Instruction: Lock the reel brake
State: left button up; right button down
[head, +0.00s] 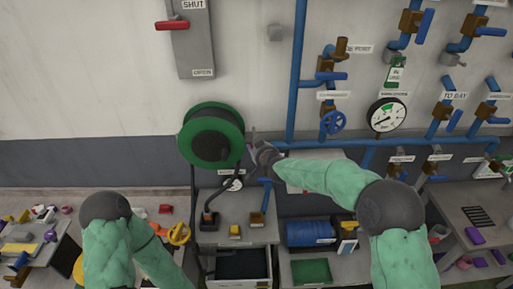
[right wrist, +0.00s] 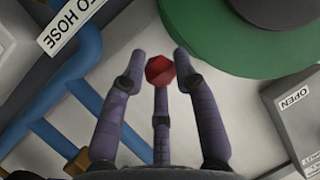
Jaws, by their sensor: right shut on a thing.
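The green hose reel (head: 236,124) is on the wall left of centre in the head view, with a dark hub and a hose hanging below it. Its green disc (right wrist: 225,50) also shows at the top right of the right wrist view. My right gripper (head: 252,138) is at the reel's right edge. In the right wrist view its dark fingers (right wrist: 160,68) are closed around a small red knob (right wrist: 160,70). I cannot make out this knob in the head view. My left arm shows at the lower left, but its gripper is out of view.
Blue pipes (head: 297,80) with valves and a pressure gauge (head: 387,114) are on the wall to the right. A grey box with a red lever (head: 171,25) is above left. Below the reel stands a cabinet (head: 262,235) with an open drawer. Cluttered tables stand at both sides.

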jog(key=shift+w+r, duration=0.25)
jog(key=shift+r, duration=0.5)
jog(key=c, duration=1.1)
grip_release()
jog(key=shift+o, duration=0.8)
jog(key=shift+w+a+f, duration=0.15)
jog(key=shift+f, duration=0.2)
jog(key=shift+s, duration=0.3)
jog(key=v, duration=1.1)
jog(key=shift+s, duration=0.25)
